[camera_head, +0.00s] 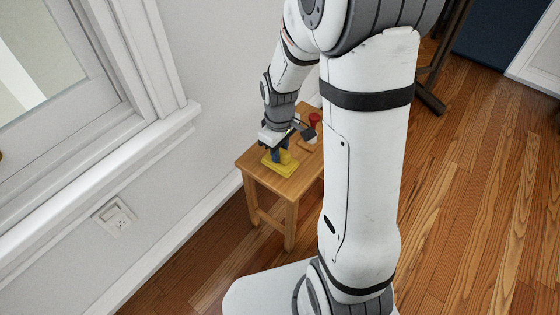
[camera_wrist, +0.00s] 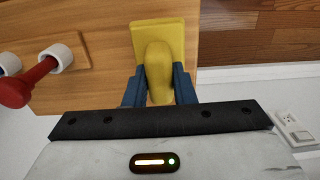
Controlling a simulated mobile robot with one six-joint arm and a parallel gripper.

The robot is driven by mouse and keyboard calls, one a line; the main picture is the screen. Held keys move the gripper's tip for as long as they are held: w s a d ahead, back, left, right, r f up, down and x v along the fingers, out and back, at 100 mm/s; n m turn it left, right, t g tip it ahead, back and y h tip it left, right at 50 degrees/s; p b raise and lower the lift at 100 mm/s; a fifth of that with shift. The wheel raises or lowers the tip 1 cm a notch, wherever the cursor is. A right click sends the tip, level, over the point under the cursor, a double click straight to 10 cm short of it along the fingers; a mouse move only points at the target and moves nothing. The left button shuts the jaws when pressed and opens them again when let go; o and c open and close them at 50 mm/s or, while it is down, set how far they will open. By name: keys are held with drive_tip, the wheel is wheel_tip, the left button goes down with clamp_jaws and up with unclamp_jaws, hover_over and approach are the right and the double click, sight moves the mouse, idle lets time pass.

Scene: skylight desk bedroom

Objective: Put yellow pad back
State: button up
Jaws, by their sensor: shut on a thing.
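The yellow pad (camera_head: 278,165) is at the front of a small wooden stool, with a flat yellow plate and a rounded raised grip. In the wrist view, the pad's plate (camera_wrist: 155,37) lies against the wooden top. My gripper (camera_head: 276,154) reaches down from above. Its blue fingers (camera_wrist: 159,85) are shut on the pad's rounded grip, one on each side. I cannot tell whether the plate touches the stool top or hangs just over it.
The wooden stool (camera_head: 256,164) stands close to the white wall. A red-handled item with white ends (camera_wrist: 38,78) sits on a wooden block beside the pad. The red knob (camera_head: 314,119) also shows in the head view. A wall socket (camera_head: 118,216) is at the left; wooden floor (camera_head: 470,190) is open at the right.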

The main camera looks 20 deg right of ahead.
wheel_tip(320, 180, down, 4)
drive_tip(key=shift+r+b, duration=0.2)
drive_tip(key=shift+b, duration=0.5)
drive_tip(key=o, duration=0.9)
drive_tip(key=shift+r, duration=0.2)
